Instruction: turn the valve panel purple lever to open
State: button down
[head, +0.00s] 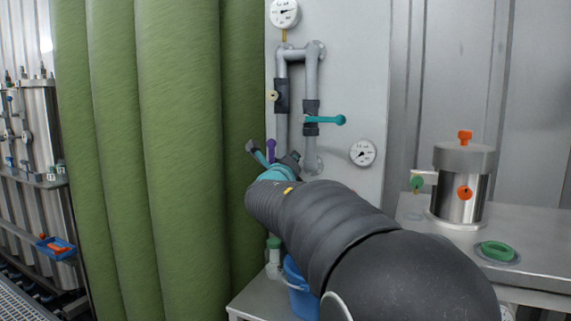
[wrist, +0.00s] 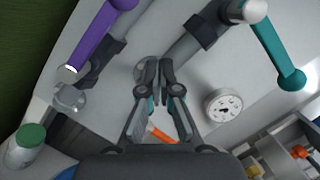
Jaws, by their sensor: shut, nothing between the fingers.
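The purple lever (head: 271,148) is on the pipework of the grey valve panel (head: 351,75). In the head view its knob end points up, and its lower part is hidden behind my gripper. In the wrist view the purple lever (wrist: 96,38) runs diagonally across the upper left, its top end cut off by the frame edge. My gripper (wrist: 158,68) is shut and empty, its fingertips in front of the panel, to the right of the lever. The fingers look apart from the lever. My gripper (head: 272,158) overlaps the lever's foot in the head view.
A teal lever (head: 326,119) sits on the right pipe. A gauge (head: 363,152) is right of the pipes, another gauge (head: 284,13) above. Green membrane columns (head: 180,120) stand left. A blue container (head: 298,288) and green-capped bottle (wrist: 27,147) are below. A steel vessel (head: 462,185) stands right.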

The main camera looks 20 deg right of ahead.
jog(key=r+v, duration=0.1)
jog(key=v, duration=0.8)
jog(key=shift+s+a+r, duration=0.2)
jog(key=shift+s+r, duration=0.1)
jog(key=shift+s, duration=0.05)
